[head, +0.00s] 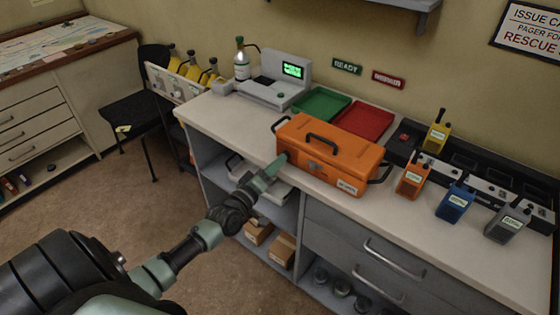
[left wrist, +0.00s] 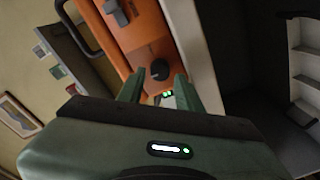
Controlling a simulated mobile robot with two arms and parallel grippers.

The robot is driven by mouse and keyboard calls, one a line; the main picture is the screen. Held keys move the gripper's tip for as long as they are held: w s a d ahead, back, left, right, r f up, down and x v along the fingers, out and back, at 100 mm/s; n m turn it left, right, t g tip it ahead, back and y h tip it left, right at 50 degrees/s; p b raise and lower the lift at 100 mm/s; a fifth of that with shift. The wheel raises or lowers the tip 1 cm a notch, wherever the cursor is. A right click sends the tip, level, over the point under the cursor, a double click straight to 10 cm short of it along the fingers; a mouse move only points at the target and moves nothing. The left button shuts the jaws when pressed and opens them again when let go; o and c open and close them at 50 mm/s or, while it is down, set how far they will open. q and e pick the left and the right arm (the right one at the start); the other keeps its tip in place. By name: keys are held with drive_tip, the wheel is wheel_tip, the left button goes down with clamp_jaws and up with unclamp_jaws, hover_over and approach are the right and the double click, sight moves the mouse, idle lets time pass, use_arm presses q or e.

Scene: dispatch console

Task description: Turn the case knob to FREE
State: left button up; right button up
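The orange case (head: 330,147) stands closed on the counter, with a black handle on its lid and a latch on its front. My left gripper (head: 280,162) is at the left part of the case's front face. In the left wrist view the dark round case knob (left wrist: 160,70) sits on the orange face, just beyond and between the two fingertips of my left gripper (left wrist: 158,84). The fingers are apart with nothing held between them. Whether they touch the knob I cannot tell. In the head view the knob is hidden. The FREE mark cannot be read. My right gripper is not in view.
A green tray (head: 320,104) and a red tray (head: 364,121) lie behind the case. Orange, blue and grey radios stand to its right, before a dark charger strip (head: 470,177). A terminal (head: 284,82) is at the back left. Shelves (head: 219,167) open below the counter.

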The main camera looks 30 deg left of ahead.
use_arm(q)
drive_tip(key=shift+w, duration=1.05)
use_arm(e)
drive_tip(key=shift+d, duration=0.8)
use_arm(q)
clamp_jaws()
